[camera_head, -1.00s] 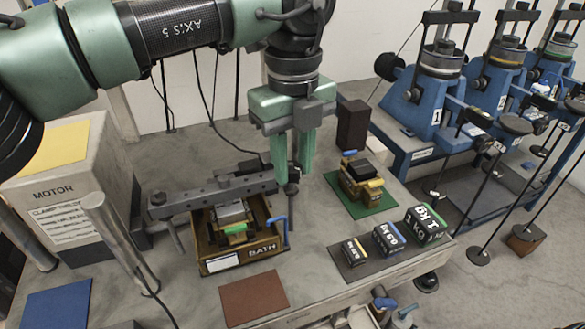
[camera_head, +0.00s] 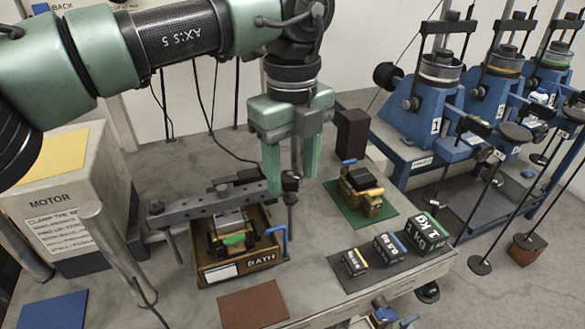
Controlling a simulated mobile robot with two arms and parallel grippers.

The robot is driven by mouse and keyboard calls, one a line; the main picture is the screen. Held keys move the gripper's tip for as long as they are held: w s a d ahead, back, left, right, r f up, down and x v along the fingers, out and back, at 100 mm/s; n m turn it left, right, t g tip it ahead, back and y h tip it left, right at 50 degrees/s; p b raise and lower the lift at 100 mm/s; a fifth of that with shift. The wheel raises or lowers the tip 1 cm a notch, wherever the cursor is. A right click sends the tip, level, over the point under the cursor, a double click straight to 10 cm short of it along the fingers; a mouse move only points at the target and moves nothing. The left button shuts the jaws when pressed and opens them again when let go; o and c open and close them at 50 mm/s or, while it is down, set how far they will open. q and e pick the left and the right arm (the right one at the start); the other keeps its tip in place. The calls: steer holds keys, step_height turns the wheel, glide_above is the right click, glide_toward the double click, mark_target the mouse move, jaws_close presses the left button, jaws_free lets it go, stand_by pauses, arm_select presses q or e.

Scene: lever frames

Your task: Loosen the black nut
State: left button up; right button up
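A dark grey bar (camera_head: 199,207) lies across the back of the brown tray marked BATH (camera_head: 264,262). A dark bolt head or nut (camera_head: 290,184) stands at the bar's right end, and another (camera_head: 155,207) at its left end. Which one is the black nut I cannot tell for certain. My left gripper (camera_head: 291,186) points down at the right end, with its green fingers apart. The right-hand dark nut shows between the fingers. I cannot tell whether they touch it. My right gripper is not in view.
The grey motor box (camera_head: 52,243) stands left. A green mat (camera_head: 382,222) carries a brass-coloured block. Several labelled weights (camera_head: 427,232) sit on a dark strip at front right. A black block (camera_head: 351,134) stands behind. Blue lever frames (camera_head: 422,120) fill the right. The brown mat (camera_head: 252,305) is bare.

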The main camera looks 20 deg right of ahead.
mark_target(292, 178)
arm_select(q)
step_height(292, 178, up, 8)
steer(key=shift+f, duration=0.1)
stand_by(0.4)
